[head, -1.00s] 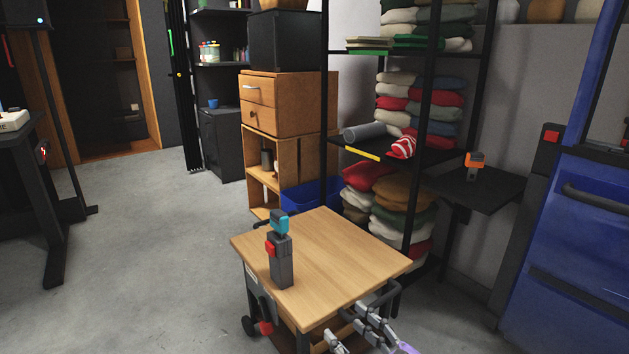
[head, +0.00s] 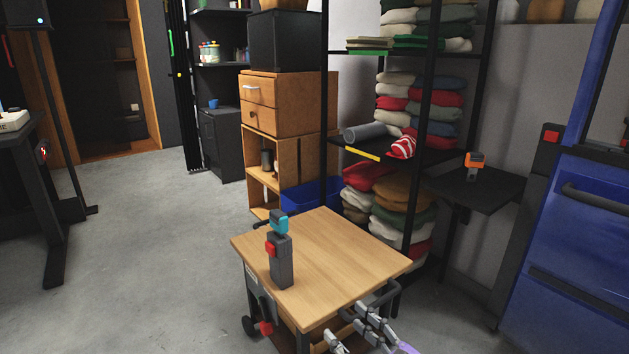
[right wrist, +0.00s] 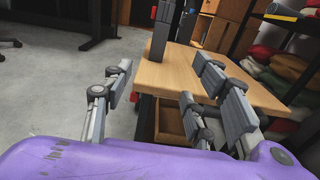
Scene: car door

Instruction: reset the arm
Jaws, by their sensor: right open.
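My right gripper (head: 352,336) shows at the bottom of the head view, low by the near right corner of a wooden-topped cart (head: 335,255). Its fingers are apart with nothing between them. In the right wrist view the open gripper (right wrist: 165,88) points toward the cart's near edge, with the wooden top (right wrist: 176,72) beyond it. A grey tool with a red button and a teal top (head: 281,258) stands upright on the cart, apart from the gripper. Its lower part also shows in the right wrist view (right wrist: 160,35). My left gripper is out of view.
A black rack (head: 425,150) with folded cloths stands behind the cart. A small dark shelf (head: 470,192) at the right holds an orange and grey object (head: 474,165). A blue car door (head: 575,240) is at far right. Open floor (head: 160,270) lies to the left.

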